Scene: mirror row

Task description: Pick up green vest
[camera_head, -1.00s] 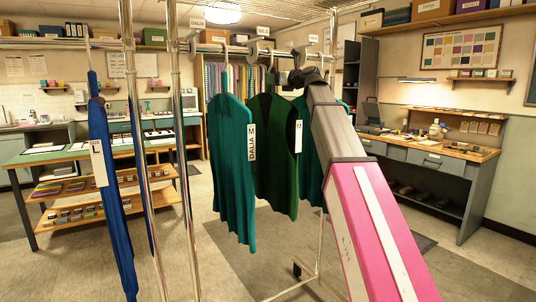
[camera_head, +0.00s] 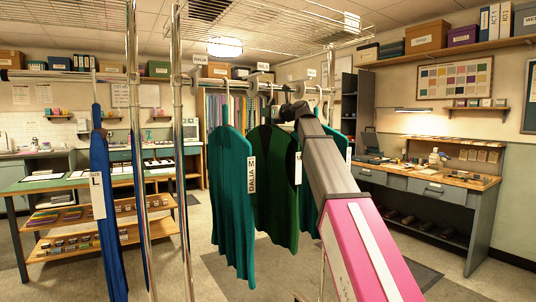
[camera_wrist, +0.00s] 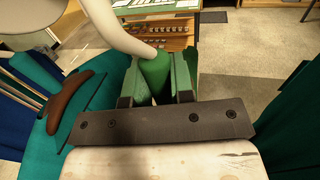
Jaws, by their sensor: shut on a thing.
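The dark green vest (camera_head: 275,190) hangs on the rail in the head view, between a teal vest with a DALIA M tag (camera_head: 232,205) and another teal garment partly behind my arm. My gripper (camera_head: 297,112) is at the vest's upper right; its fingers are hard to make out there. In the wrist view my gripper (camera_wrist: 157,88) is shut on green cloth of the vest (camera_wrist: 154,70), which is pinched between the two fingers. A pale curved bar (camera_wrist: 118,28) passes just above the pinched cloth.
A brown wooden hanger (camera_wrist: 72,105) in teal cloth is close on the left in the wrist view. A blue garment (camera_head: 104,205) hangs beside chrome uprights (camera_head: 138,150). A wire shelf (camera_head: 275,28) is overhead. A workbench (camera_head: 430,185) stands at right.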

